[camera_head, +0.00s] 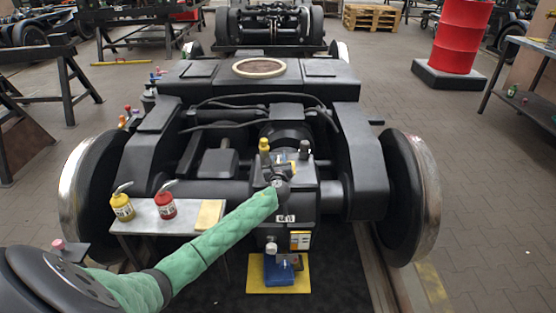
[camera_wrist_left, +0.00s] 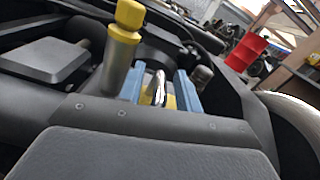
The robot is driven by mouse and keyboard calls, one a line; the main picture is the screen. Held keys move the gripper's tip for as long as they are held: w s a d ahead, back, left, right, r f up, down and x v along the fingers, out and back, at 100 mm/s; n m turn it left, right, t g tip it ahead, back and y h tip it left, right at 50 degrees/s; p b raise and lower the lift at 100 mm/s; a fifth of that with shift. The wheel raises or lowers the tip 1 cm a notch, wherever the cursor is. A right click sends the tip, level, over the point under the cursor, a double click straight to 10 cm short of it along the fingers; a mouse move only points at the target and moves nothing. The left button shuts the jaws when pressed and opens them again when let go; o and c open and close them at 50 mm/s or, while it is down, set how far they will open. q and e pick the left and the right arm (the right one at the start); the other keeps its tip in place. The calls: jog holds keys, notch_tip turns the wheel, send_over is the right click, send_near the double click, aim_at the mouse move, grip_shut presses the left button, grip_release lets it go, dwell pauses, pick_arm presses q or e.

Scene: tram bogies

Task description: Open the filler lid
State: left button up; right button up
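My left gripper (camera_head: 283,172) is at the top of the dark gearbox housing (camera_head: 304,205), at the end of the green-sleeved arm. In the left wrist view its two blue fingers (camera_wrist_left: 160,90) stand apart. A shiny curved metal piece (camera_wrist_left: 160,87) shows between them, with yellow parts behind; I cannot tell whether this is the filler lid, or whether a lid is open or shut. A yellow-capped post (camera_head: 264,146) stands just left of the gripper; it also shows in the left wrist view (camera_wrist_left: 124,45). The gripper body hides part of the housing top. My right gripper is not in view.
A small side table (camera_head: 150,221) holds a yellow can (camera_head: 122,207) and a red can (camera_head: 165,206). A blue container (camera_head: 278,270) stands on a yellow mat (camera_head: 257,287) below the housing. Large wheels (camera_head: 414,195) and dark frame beams flank the housing.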

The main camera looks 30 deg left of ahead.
pick_arm(q)
jog(key=shift+w+a, duration=0.25)
jog(key=shift+w, duration=0.15)
grip_shut()
